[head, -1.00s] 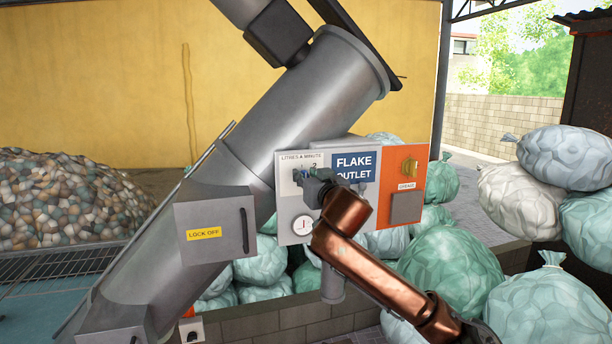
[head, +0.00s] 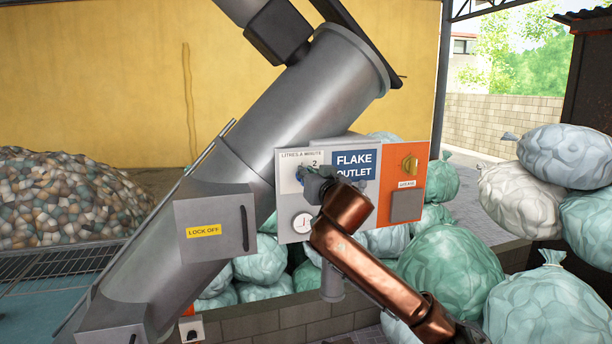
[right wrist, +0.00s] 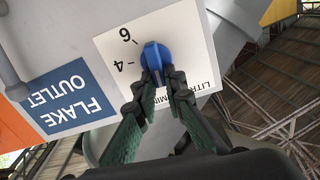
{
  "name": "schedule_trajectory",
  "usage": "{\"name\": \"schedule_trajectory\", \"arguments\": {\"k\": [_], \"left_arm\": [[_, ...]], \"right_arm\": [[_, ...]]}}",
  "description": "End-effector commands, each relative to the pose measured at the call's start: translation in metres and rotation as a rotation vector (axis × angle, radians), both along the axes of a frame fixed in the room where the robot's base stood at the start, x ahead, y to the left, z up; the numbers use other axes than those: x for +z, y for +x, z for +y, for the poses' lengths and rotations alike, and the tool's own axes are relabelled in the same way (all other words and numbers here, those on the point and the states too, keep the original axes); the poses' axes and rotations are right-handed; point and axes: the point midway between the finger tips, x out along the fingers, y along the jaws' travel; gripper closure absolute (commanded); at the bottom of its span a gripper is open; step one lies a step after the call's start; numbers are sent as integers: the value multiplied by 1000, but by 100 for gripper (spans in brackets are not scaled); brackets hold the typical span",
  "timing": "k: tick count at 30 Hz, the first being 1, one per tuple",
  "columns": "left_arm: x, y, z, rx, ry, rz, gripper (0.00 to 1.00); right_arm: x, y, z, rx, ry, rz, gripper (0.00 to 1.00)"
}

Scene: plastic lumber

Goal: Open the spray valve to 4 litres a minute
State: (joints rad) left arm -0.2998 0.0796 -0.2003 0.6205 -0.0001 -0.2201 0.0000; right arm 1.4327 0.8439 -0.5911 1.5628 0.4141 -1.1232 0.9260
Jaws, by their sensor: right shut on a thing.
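The spray valve knob is blue (right wrist: 154,58) and sits on a white dial plate (right wrist: 190,35) marked in litres a minute. In the right wrist view the figures 4 and 6 show beside it; in the head view a 2 shows above my gripper. I cannot tell which figure the knob points to. My right gripper (right wrist: 158,84) is shut on the knob, one finger on each side. In the head view my right gripper (head: 309,182) hides most of the knob. My left gripper is not in view.
A round gauge (head: 303,223) sits below the dial. A blue FLAKE OUTLET sign (head: 354,164) and an orange panel with a yellow knob (head: 409,164) are to the right. A grey LOCK OFF box (head: 216,224) is at left. Stuffed bags (head: 450,262) crowd the right.

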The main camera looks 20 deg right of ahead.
Motion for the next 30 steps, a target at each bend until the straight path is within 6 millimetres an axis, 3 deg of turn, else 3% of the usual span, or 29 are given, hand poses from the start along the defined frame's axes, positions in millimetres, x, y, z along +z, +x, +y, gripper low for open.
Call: {"name": "schedule_trajectory", "arguments": {"k": [15, 30], "left_arm": [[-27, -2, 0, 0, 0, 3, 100], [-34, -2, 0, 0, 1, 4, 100]], "right_arm": [[-6, 1, -7, 1, 451, 19, 100], [-11, 1, -13, 0, 924, 36, 100]]}}
